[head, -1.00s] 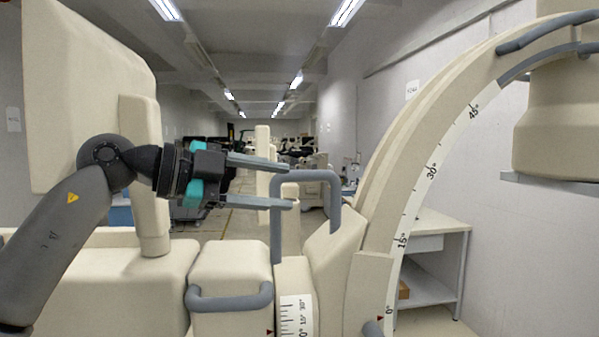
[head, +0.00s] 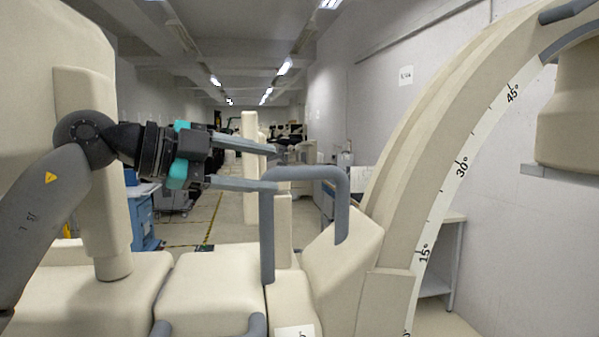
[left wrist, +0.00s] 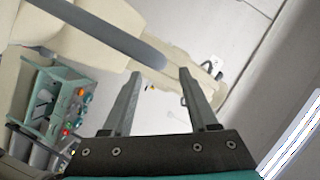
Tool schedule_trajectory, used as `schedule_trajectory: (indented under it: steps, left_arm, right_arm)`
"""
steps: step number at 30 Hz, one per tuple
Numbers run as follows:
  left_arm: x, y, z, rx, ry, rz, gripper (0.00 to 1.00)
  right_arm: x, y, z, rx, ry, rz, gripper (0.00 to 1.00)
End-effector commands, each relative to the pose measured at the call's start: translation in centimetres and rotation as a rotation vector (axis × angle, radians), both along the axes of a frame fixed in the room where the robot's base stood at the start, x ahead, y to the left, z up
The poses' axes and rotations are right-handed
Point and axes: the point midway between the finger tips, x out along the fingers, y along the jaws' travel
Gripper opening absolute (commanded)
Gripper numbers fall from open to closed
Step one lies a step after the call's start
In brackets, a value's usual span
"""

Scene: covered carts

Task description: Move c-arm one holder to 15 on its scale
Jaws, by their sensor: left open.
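The c-arm (head: 440,170) is a large beige arc at the right in the head view. Its white scale (head: 437,215) shows 15°, 30° and 45°; its lower end is cut off and no pointer shows. The beige holder (head: 340,245) at the arc's foot carries a grey bent handle (head: 343,195). My left gripper (head: 277,168) is open, its fingertips by the handle's upper left corner; I cannot tell whether they touch it. In the left wrist view the open fingers (left wrist: 160,73) point toward a grey bar (left wrist: 100,30), with nothing seen between them. My right gripper is not in view.
A beige block with a grey handle (head: 255,325) and a small scale (head: 296,332) stand low in front. A tall beige panel (head: 60,60) rises at the left. A white table (head: 440,260) stands behind the arc. An open aisle runs down the middle.

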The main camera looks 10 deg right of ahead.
Motion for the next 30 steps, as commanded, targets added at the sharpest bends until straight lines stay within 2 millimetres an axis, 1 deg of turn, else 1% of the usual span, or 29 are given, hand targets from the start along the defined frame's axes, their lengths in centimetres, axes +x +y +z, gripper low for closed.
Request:
schedule_trajectory:
  steps: [5, 15, 21, 30]
  left_arm:
    - [0.3, -1.0, -0.2, 0.0, 0.002, -0.002, 0.59]
    - [1.4, -4.2, -0.8, -0.001, 0.002, -0.002, 0.59]
    - [1.9, -5.8, -1.2, -0.001, 0.001, -0.002, 0.59]
    - [2.3, -6.9, -1.6, 0.0, 0.001, -0.001, 0.59]
  right_arm:
    - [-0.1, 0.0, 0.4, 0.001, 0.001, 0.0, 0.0]
    - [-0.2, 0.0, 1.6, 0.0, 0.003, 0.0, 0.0]
    - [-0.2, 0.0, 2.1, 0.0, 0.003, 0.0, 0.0]
    - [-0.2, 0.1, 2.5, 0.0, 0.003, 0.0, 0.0]
